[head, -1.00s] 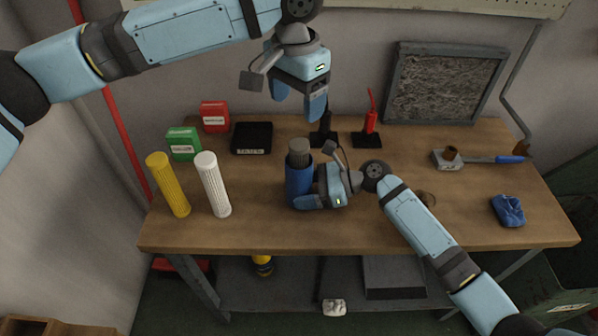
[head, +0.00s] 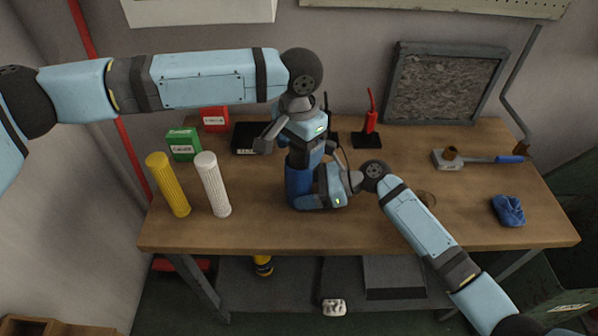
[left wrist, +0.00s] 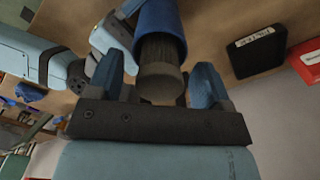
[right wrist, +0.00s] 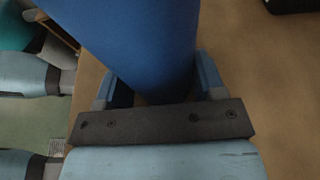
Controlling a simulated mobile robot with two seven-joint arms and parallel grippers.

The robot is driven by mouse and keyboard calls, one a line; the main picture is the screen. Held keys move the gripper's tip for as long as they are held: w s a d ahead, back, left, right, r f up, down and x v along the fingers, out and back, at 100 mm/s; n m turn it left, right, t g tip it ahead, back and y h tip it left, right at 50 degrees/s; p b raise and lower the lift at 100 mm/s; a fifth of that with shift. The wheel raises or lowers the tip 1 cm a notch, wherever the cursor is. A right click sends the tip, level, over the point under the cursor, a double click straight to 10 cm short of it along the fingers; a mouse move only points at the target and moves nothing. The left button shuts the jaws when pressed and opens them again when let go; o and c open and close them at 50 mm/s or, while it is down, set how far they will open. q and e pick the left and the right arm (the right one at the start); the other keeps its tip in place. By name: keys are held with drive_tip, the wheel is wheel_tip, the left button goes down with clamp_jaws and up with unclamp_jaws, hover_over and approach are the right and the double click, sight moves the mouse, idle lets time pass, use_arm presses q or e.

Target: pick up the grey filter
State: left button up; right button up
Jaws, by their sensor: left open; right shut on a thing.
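The grey filter (left wrist: 161,75) stands in the top of a blue cylindrical housing (head: 299,183), its upper end sticking out. In the head view the filter is hidden behind my left gripper. My left gripper (left wrist: 163,78) is open, with one finger on each side of the filter's exposed end. I cannot tell whether the fingers touch it. My right gripper (right wrist: 155,85) is shut on the blue housing, which also fills the right wrist view (right wrist: 130,40). The housing stands upright on the table in the head view.
A yellow filter (head: 168,185) and a white filter (head: 213,185) stand left of the housing on the wooden table (head: 260,232). Behind are a green box (head: 183,145), a red box (head: 215,119) and a black tray (head: 243,138). A blue cloth (head: 508,211) lies at the right.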

use_arm(q)
drive_tip(key=c, duration=1.2)
wheel_tip(320, 180, up, 18)
drive_tip(key=shift+r, duration=0.1)
drive_tip(key=shift+c, duration=0.2)
use_arm(e)
drive_tip(key=o, duration=0.8)
drive_tip(key=shift+d, duration=0.1)
